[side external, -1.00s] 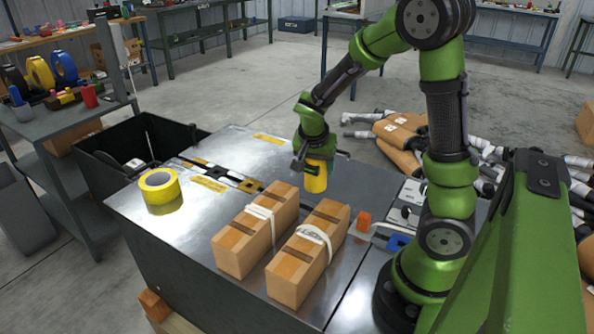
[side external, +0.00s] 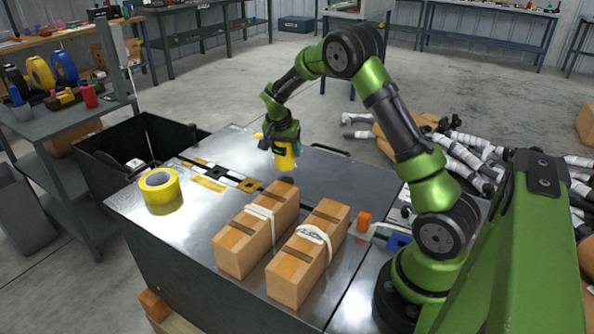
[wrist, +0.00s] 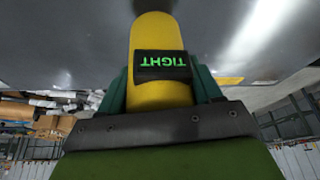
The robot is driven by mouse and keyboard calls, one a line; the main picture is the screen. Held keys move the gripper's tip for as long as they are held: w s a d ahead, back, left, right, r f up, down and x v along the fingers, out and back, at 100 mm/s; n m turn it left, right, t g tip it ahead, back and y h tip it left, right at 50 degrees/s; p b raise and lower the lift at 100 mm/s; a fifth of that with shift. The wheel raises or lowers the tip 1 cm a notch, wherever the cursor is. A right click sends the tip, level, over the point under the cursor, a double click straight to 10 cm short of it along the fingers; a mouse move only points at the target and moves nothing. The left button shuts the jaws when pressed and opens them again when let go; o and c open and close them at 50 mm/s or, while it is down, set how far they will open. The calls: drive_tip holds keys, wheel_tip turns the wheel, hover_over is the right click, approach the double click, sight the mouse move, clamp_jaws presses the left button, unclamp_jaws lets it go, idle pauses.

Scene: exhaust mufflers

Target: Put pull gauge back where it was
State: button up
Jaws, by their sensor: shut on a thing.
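The pull gauge (side external: 284,156) is a yellow body held in my gripper (side external: 282,146), above the metal bench top near its far edge. In the wrist view the gauge (wrist: 161,55) stands between the dark green fingers of my gripper (wrist: 161,92). Its small dark display reads TIGHT in green letters, upside down in that view. My gripper is shut on it. The gauge's lower end is near the bench surface; I cannot tell if it touches. A yellow strip marking (side external: 209,184) and black-and-orange square markings (side external: 249,185) lie on the bench to its left.
Two strapped wooden-coloured blocks (side external: 256,228) (side external: 308,253) stand on the bench in front. A yellow tape roll (side external: 160,187) lies at the left. An orange block (side external: 363,222) sits to the right. A black bin (side external: 140,150) adjoins the bench's left side.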

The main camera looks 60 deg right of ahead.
drive_tip(key=shift+f, duration=1.3)
drive_tip(key=shift+f, duration=0.1)
drive_tip(key=o, duration=1.2)
drive_tip(key=s+a+r+n+t+y, duration=0.1)
drive_tip(key=s+a+r, duration=0.2)
drive_tip(key=a+r, duration=0.4)
drive_tip(key=s+a+r+n+t+y, duration=0.1)
drive_tip(key=s+a+r, duration=0.25)
drive_tip(key=r, duration=0.65)
drive_tip(key=s+a+r+n+t+y, duration=0.1)
drive_tip(key=s+a+n, duration=0.2)
drive_tip(key=s+a, duration=0.2)
drive_tip(key=s+a+r+n+t+y, duration=0.1)
drive_tip(key=s+a+n+y, duration=0.1)
drive_tip(key=s+a, duration=0.4)
drive_tip(key=s+a+r+n+t+y, duration=0.1)
drive_tip(key=s+a+r+n+t, duration=0.1)
drive_tip(key=s+a+n, duration=0.2)
drive_tip(key=shift+s+a, duration=0.65)
drive_tip(key=shift+a, duration=0.35)
